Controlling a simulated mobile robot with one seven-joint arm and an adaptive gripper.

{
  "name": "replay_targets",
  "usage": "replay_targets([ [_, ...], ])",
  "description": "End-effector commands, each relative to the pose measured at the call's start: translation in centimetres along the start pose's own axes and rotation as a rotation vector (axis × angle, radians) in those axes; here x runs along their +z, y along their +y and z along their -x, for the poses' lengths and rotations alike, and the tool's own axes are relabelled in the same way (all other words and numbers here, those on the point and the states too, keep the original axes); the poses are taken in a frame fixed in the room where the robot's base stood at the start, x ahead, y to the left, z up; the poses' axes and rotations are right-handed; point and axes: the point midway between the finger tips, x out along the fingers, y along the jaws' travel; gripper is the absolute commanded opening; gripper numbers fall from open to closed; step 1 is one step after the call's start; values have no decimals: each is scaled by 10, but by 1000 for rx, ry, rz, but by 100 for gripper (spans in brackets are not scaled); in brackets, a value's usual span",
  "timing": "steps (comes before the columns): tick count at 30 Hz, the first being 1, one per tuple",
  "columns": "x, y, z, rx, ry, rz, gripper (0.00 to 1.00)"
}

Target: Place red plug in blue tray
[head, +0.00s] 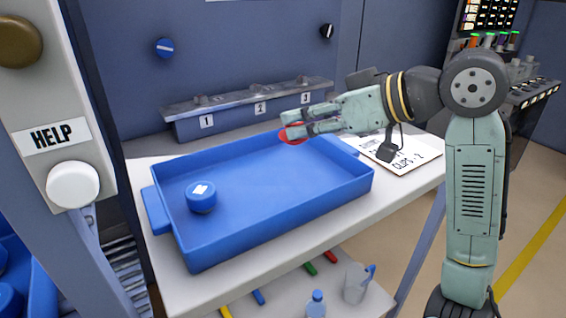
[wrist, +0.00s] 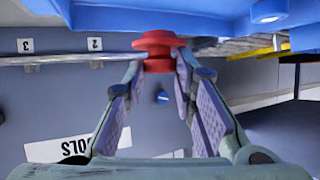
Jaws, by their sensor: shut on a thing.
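The red plug (head: 292,134) is held between the fingertips of my gripper (head: 300,122), above the far edge of the blue tray (head: 285,210). In the wrist view the red plug (wrist: 158,42) sits between the two fingertips of my gripper (wrist: 160,62), which is shut on it. The blue tray stands on a white table, and a blue plug (head: 201,197) with a white mark rests inside it at the left. In the wrist view part of a blue surface shows along the top. Part of the plug is hidden by the fingers.
A metal rail (head: 250,107) with numbered labels runs behind the tray. A clipboard (head: 400,152) lies right of the tray. A HELP post (head: 55,135) with a white button (head: 73,185) stands at the left. A lower shelf holds a jug (head: 356,283). The tray's middle is clear.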

Motion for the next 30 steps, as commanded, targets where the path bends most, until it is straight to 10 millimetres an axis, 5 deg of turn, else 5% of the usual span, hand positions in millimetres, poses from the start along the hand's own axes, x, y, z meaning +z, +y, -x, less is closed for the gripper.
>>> replay_targets([
  [14,55,3,-27,0,0,-2,13],
  [27,63,4,-31,0,0,0,13],
  [28,61,4,-30,0,0,0,27],
  [30,61,4,-30,0,0,0,31],
])
